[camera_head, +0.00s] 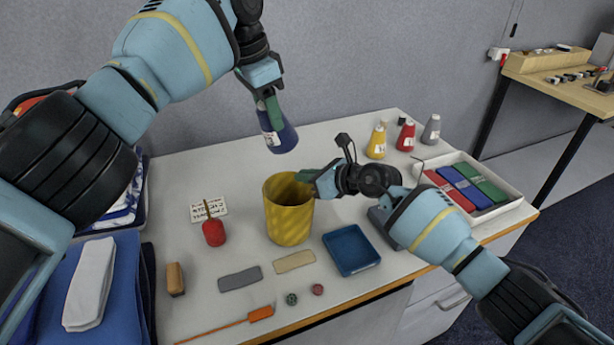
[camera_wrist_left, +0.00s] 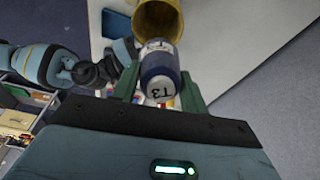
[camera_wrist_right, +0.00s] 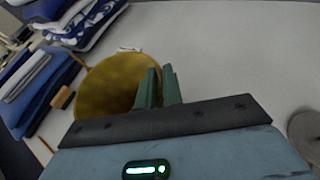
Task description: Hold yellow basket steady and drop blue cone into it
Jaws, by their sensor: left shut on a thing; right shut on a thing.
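The yellow basket (camera_head: 288,218) stands upright on the table; it also shows in the left wrist view (camera_wrist_left: 160,16) and the right wrist view (camera_wrist_right: 105,88). My right gripper (camera_head: 308,176) is shut on the basket's rim at its right side. My left gripper (camera_head: 271,108) is shut on the blue cone (camera_head: 281,138), a dark blue piece with a white label. It holds the cone in the air, above and behind the basket in the head view. In the left wrist view the cone (camera_wrist_left: 160,72) sits between the fingers, apart from the basket.
A white tray (camera_head: 513,202) of coloured blocks is at the right. A blue tray (camera_head: 351,250) and a red bottle-like object (camera_head: 213,232) flank the basket.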

